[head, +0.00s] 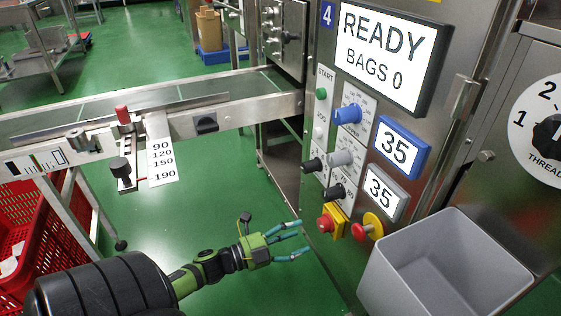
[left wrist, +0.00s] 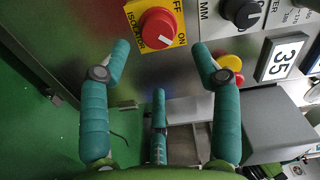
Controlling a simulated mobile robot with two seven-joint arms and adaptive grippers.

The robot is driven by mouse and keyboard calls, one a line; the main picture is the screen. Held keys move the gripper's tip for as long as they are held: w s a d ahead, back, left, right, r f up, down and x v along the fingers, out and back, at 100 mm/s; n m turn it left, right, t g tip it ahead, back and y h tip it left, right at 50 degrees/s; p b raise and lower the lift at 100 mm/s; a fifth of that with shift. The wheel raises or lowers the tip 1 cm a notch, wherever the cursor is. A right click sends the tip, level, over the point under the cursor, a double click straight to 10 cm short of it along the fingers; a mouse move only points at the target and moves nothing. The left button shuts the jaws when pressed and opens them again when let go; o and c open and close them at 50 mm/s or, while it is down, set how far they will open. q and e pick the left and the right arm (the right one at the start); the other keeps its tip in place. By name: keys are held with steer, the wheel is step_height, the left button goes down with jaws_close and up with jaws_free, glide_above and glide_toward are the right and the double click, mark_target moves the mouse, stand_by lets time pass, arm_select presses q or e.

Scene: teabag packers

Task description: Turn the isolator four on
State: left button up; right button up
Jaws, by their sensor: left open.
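The isolator is a red rotary knob on a yellow plate (head: 338,213) low on the steel panel of the machine marked 4 (head: 327,14). In the left wrist view the isolator's red knob (left wrist: 158,28) shows close up, with OFF at the plate's upper right, ON at its lower right and a white mark on the knob. My left gripper (head: 304,240) is open and empty, below and left of the isolator and apart from it. In the left wrist view its teal fingers (left wrist: 160,60) stand spread on both sides of the knob. My right gripper is not in view.
A red mushroom button on a yellow base (head: 371,226) sits right of the isolator, with black and grey knobs above. A grey bin (head: 440,262) stands in front of the panel at lower right. A conveyor (head: 230,110) runs in from the left.

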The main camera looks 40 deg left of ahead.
arm_select(q)
steer(key=shift+v, duration=2.25)
steer(key=shift+s, duration=0.1)
